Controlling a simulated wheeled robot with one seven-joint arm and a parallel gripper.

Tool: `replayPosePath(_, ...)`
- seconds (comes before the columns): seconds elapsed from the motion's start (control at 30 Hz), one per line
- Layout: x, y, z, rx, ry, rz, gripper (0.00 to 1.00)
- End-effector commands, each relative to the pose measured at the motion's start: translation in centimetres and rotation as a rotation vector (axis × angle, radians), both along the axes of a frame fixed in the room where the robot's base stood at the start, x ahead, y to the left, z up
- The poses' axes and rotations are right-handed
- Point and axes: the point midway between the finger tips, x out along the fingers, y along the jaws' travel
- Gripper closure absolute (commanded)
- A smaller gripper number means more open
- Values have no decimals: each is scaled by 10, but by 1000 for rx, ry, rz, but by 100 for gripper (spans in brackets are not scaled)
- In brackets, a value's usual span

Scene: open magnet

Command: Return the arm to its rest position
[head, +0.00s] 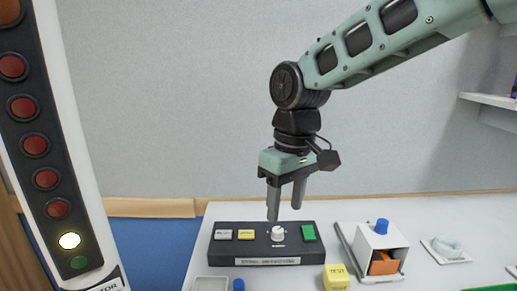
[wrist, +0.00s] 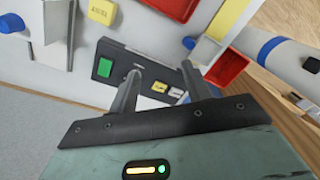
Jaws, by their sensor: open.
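My gripper (head: 285,200) hangs from my green and black arm in the head view, fingers pointing down. It is above a black control panel (head: 225,247), near the panel's white knob (head: 278,233). The two fingers are apart with nothing seen between them. In the wrist view my gripper (wrist: 162,72) shows its two fingers over the same panel (wrist: 115,52). The fingers hide part of the panel there, including the knob. I cannot tell whether a fingertip touches the knob.
The panel has a green button (head: 309,233), a yellow button (head: 246,235) and a white one. To its right are a white box (head: 377,242) with a blue knob and a yellow block (head: 337,277). A tall light column (head: 35,145) stands at left. Bare wall is behind.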

Motion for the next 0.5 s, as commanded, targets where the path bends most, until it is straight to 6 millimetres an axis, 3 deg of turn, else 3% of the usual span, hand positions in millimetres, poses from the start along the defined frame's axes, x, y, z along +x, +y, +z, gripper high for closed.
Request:
replayPosePath(0.03,-29,-6,-5,4,3,2,51)
replayPosePath(0.1,-64,-13,-14,9,3,2,51)
replayPosePath(0.3,-155,-49,-47,2,-8,-13,51)
replayPosePath(0.4,-185,-67,-61,-8,-15,-22,51)
replayPosePath(0.5,-204,-80,-70,-16,-20,-28,51)
